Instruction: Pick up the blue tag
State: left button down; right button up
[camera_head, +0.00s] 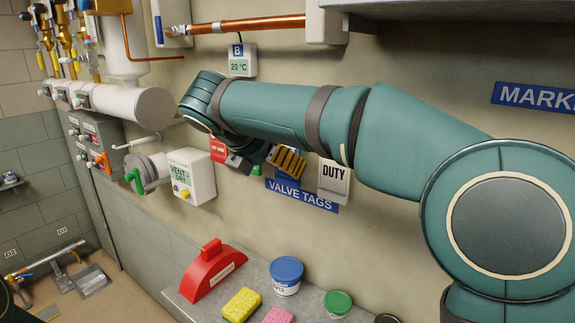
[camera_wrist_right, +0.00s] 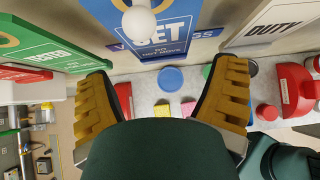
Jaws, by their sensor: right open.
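In the head view the blue tag is mostly hidden behind my right gripper (camera_head: 276,160). My right gripper (camera_wrist_right: 165,72) is open, with its yellow ribbed fingers spread wide. The tag's lower part lies beyond and between the fingertips, and nothing is held. Whether a finger touches it I cannot tell. My left gripper is not in view.
A green tag (camera_wrist_right: 55,50) and a red tag (camera_head: 218,150) hang left of the blue one, and a white DUTY tag (camera_head: 334,178) hangs right. The VALVE TAGS sign (camera_head: 301,195) is below. The ledge (camera_head: 250,273) holds a red case (camera_head: 211,270), sponges and jars.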

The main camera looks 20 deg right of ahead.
aim_at(288, 177)
jog(key=b+x, duration=0.1)
jog(key=x, duration=0.4)
jog(key=shift+w+d, duration=0.1)
jog(key=shift+d, duration=0.15)
jog(key=shift+r, duration=0.1)
jog(key=c, duration=0.7)
